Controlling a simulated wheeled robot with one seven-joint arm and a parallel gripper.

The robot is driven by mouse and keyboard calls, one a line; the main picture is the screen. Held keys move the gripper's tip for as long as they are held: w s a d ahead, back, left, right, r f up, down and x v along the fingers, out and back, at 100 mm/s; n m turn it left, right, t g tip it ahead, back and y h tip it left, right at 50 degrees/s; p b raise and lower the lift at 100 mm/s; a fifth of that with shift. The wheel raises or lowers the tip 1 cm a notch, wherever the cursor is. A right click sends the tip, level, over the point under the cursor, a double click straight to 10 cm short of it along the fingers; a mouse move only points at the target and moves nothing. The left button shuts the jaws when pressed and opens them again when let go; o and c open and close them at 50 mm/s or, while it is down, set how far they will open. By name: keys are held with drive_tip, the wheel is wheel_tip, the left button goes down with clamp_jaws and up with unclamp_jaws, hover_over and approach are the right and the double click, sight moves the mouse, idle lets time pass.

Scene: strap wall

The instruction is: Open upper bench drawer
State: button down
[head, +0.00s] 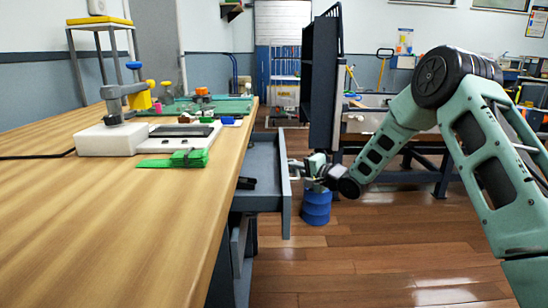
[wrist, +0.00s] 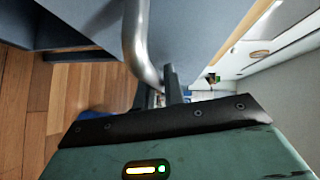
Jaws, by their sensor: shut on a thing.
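The upper bench drawer (head: 285,205) is grey and stands well out from the right side of the wooden bench (head: 215,185). Its inside shows, with a small black item (head: 246,183) in it. My gripper (head: 301,166) is at the outer face of the drawer front. In the wrist view, the silver bar handle (wrist: 135,35) runs down from the top and bends in to the dark fingers of my gripper (wrist: 158,90). The fingers are shut on the handle. Their tips are partly hidden by the gripper body.
A lower drawer (head: 240,240) shows below the upper one. A blue drum (head: 316,208) stands on the floor just beyond my gripper. The bench top holds a clamp fixture (head: 120,100) and green parts (head: 185,159). The wooden floor (head: 370,250) right of the drawer is clear.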

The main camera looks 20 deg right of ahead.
drive_tip(key=s+d+p, duration=0.3)
drive_tip(key=d+p, duration=0.1)
drive_tip(key=d, duration=0.6)
drive_tip(key=s+d+p, duration=0.3)
drive_tip(key=d+p, duration=0.1)
drive_tip(key=d, duration=0.5)
drive_tip(key=shift+s+d+p, duration=0.25)
drive_tip(key=shift+d+p, duration=0.1)
drive_tip(key=shift+p, duration=0.05)
drive_tip(key=c, duration=1.5)
unclamp_jaws()
drive_tip(key=p+v, duration=0.2)
drive_tip(key=v, duration=1.5)
drive_tip(key=shift+s+d, duration=0.15)
